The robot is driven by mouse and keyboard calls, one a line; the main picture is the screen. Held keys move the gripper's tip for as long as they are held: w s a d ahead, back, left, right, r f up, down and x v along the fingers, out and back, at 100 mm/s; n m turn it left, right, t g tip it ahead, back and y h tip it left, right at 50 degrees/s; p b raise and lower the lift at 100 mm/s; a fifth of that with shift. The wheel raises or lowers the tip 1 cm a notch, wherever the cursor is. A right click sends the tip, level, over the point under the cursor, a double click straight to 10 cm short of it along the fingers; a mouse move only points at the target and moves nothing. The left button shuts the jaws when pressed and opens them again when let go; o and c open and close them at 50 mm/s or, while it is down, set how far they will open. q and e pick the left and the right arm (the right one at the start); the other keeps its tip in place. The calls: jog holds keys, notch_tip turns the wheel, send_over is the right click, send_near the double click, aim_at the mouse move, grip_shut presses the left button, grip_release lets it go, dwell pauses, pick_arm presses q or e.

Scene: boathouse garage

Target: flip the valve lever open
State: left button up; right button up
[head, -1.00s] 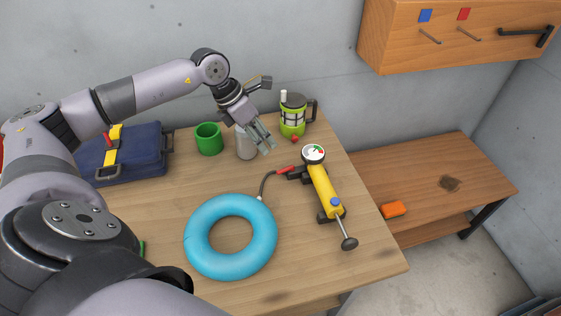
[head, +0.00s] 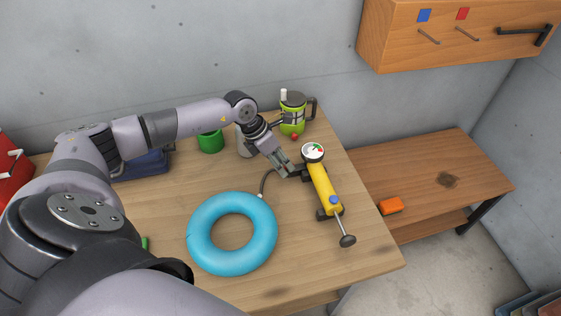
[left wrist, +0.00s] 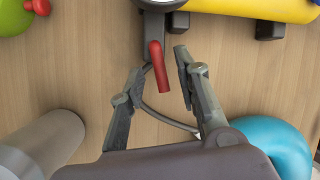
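The red valve lever (left wrist: 159,66) shows in the left wrist view, just beyond and between the two fingers of my left gripper (left wrist: 158,80). It extends from a dark fitting (left wrist: 153,35) under the gauge of the yellow pump (head: 323,187). The fingers are apart, one on each side of the lever, and I cannot tell whether either touches it. In the head view my left gripper (head: 287,168) is beside the pump's gauge (head: 313,152) and hides the lever. A hose (head: 263,184) runs from there to the blue ring float (head: 203,254). My right gripper is not in view.
A green lantern (head: 293,118) stands behind the pump. A green cup (head: 211,142), a grey cylinder (left wrist: 48,140) and a blue toolbox (head: 143,166) are near my left arm. An orange block (head: 390,206) lies on the lower bench.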

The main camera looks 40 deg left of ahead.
pick_arm(q)
jog(key=c, duration=0.5)
grip_shut()
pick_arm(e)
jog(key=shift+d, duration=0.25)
pick_arm(q)
jog(key=b, duration=0.1)
jog(key=m+b, duration=0.1)
jog(key=shift+w+a+f+b, duration=0.2)
jog(key=shift+w+b, duration=0.05)
jog(key=shift+b, duration=0.15)
jog(key=shift+r+m+g, duration=0.2)
jog(key=shift+m+g, duration=0.1)
jog(key=shift+m, duration=0.1)
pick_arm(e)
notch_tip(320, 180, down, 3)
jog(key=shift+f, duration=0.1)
